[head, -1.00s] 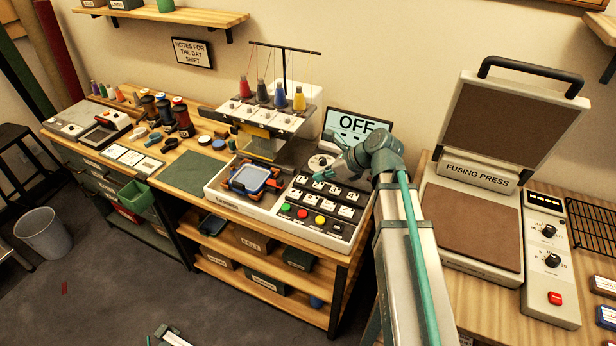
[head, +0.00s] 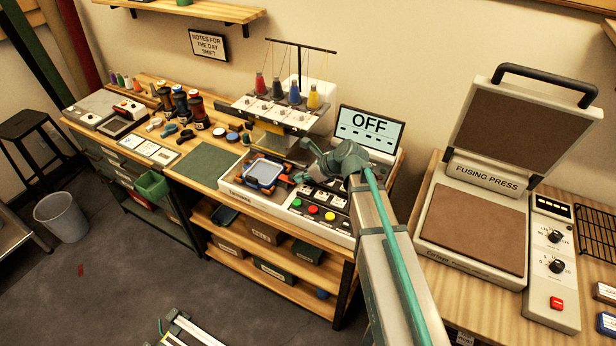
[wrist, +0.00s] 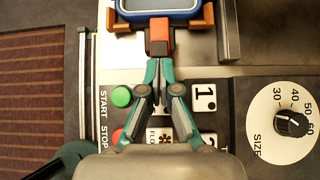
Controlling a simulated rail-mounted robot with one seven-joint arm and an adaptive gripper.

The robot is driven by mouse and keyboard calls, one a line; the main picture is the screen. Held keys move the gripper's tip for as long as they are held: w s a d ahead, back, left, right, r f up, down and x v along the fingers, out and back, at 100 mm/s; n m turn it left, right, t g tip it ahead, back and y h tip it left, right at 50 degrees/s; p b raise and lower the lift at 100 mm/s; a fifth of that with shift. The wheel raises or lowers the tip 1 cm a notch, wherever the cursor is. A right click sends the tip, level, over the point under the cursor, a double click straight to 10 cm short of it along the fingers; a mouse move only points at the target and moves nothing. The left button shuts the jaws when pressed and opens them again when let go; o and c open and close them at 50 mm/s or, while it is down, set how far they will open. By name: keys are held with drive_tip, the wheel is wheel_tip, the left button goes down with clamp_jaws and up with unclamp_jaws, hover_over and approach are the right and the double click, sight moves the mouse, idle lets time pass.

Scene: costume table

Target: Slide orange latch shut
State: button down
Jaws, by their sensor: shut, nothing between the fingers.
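The orange latch (wrist: 159,35) shows in the wrist view as a small orange block with a dark lower part, beside the rim of a blue frame (wrist: 158,12). My gripper (wrist: 158,62) is shut and empty, with its fingertips at the near end of the latch. I cannot tell whether they touch it. In the head view the blue frame (head: 264,174) lies on the embroidery machine (head: 240,190), and my gripper (head: 298,179) is just right of it. The latch is too small to make out clearly there.
The screen (head: 370,127) reads OFF. The fusing press (head: 480,220) stands open at the right. Orange brackets flank the frame.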

idle(0.3)
drive_tip(key=shift+w+a+r+p, duration=0.1)
drive_tip(key=shift+w+a+p, duration=0.15)
drive_tip(key=shift+a, duration=0.2)
drive_tip(key=shift+w+a+r+p, duration=0.1)
drive_tip(key=shift+w+a+p, duration=0.15)
drive_tip(key=shift+a, duration=0.2)
drive_tip(key=shift+a+f, duration=0.15)
drive_tip(key=d, duration=0.1)
drive_tip(key=s+d, duration=0.1)
drive_tip(key=s+d+p, duration=0.1)
drive_tip(key=d, duration=0.1)
drive_tip(key=b+v, duration=0.2)
drive_tip(key=v, duration=0.7)
drive_tip(key=shift+d+r+b, duration=0.15)
drive_tip(key=shift+r+b, duration=0.2)
drive_tip(key=shift+b, duration=0.05)
drive_tip(key=shift+s, duration=0.15)
